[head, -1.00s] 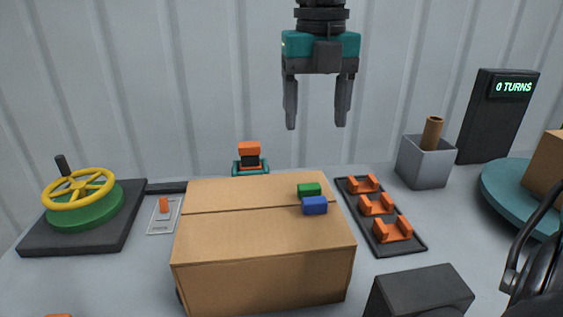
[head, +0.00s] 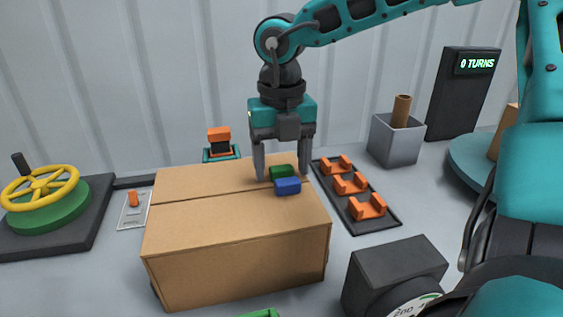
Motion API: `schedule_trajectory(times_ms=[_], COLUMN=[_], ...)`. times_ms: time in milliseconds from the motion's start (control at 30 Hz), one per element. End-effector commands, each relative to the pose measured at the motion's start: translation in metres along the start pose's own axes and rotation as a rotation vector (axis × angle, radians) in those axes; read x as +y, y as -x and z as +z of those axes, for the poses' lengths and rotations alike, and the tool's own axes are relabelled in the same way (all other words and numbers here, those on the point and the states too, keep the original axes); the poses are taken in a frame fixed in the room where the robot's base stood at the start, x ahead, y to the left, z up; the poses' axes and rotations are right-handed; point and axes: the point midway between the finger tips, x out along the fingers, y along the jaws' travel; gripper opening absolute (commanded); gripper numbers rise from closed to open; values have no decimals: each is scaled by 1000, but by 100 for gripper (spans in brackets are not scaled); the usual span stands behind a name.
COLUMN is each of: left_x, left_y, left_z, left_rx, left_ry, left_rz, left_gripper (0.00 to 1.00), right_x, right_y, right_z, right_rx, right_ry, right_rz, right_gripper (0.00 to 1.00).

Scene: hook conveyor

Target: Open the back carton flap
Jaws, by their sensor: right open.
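A closed brown carton (head: 235,240) stands on the table in the middle of the head view. Its back flap (head: 200,176) lies flat behind a seam across the top. A green block (head: 281,171) sits on the back flap near its right end. A blue block (head: 288,187) sits just in front of it, by the seam. My right gripper (head: 284,175) points down with its fingers apart, one to each side of the green block. I cannot tell whether the fingers touch it. My left gripper is not in view.
A black tray with orange holders (head: 372,227) lies right of the carton. A grey bin with a brown roll (head: 395,145) stands behind it. A yellow handwheel (head: 40,188) and a switch plate (head: 131,215) are at left. A dark box (head: 395,268) is front right.

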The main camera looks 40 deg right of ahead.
Motion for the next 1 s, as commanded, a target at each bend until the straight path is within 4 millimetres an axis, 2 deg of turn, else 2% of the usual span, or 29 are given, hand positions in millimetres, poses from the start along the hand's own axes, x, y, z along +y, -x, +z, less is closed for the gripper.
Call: schedule_trajectory(times_ms=[300, 1000], left_x=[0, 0], left_y=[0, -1], left_z=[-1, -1], left_rx=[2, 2], left_ry=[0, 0], left_rz=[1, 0], left_gripper=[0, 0], right_x=[0, 0], right_y=[-2, -2], right_z=[0, 0], right_rx=[0, -1], right_ry=[0, 0], right_rz=[0, 0], right_gripper=[66, 0])
